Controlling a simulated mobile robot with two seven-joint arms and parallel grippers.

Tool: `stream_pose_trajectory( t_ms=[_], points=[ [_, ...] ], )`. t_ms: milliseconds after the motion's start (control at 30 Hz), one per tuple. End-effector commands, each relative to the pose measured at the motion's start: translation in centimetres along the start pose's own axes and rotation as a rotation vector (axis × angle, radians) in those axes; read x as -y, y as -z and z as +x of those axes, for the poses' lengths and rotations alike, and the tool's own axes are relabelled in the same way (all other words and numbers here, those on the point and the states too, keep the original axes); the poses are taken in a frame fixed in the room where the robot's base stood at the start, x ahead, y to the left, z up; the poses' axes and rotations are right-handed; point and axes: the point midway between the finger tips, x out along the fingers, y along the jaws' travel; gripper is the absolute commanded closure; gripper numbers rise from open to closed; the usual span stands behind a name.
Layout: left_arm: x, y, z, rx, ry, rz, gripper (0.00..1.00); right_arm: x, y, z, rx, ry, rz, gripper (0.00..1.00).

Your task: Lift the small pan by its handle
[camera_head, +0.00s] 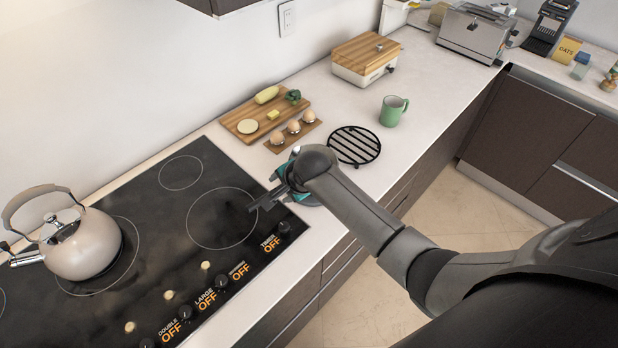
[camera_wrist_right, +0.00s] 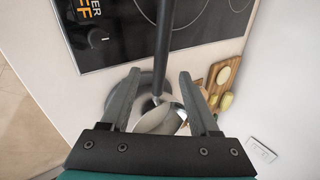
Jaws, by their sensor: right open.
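The small pan (camera_wrist_right: 167,119) shows in the right wrist view as a grey and silver round shape below the fingers. Its long dark handle (camera_wrist_right: 164,45) runs up the picture between the two fingers, toward the stove. My right gripper (camera_wrist_right: 160,75) is open, with one finger on each side of the handle and a gap on both sides. In the head view the right gripper (camera_head: 266,197) is over the counter at the stove's right edge. My own arm and gripper hide most of the pan there. My left gripper is not in view.
The black stove (camera_head: 150,215) holds a kettle (camera_head: 85,245) at left. A cutting board (camera_head: 243,118) with food, eggs (camera_head: 293,126), a black round rack (camera_head: 354,145) and a green mug (camera_head: 393,110) stand on the counter beyond. The counter's front edge is close to my arm.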

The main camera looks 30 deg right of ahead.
Motion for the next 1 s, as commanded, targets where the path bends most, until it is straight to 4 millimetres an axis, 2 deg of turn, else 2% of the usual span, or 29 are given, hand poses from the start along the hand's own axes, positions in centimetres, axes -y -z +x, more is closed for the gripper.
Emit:
stream_pose_trajectory(
  t_ms=[333, 733, 1000],
  points=[
    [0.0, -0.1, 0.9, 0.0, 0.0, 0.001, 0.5, -0.1, 0.1, 3.7, 0.0, -0.001, 0.0, 0.38],
    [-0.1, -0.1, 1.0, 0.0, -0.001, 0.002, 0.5, -0.1, 0.1, 4.4, 0.0, 0.0, -0.001, 0.38],
    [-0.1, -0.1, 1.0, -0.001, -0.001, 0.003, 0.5, -0.1, 0.1, 4.4, 0.0, 0.0, 0.0, 0.67]
  ],
)
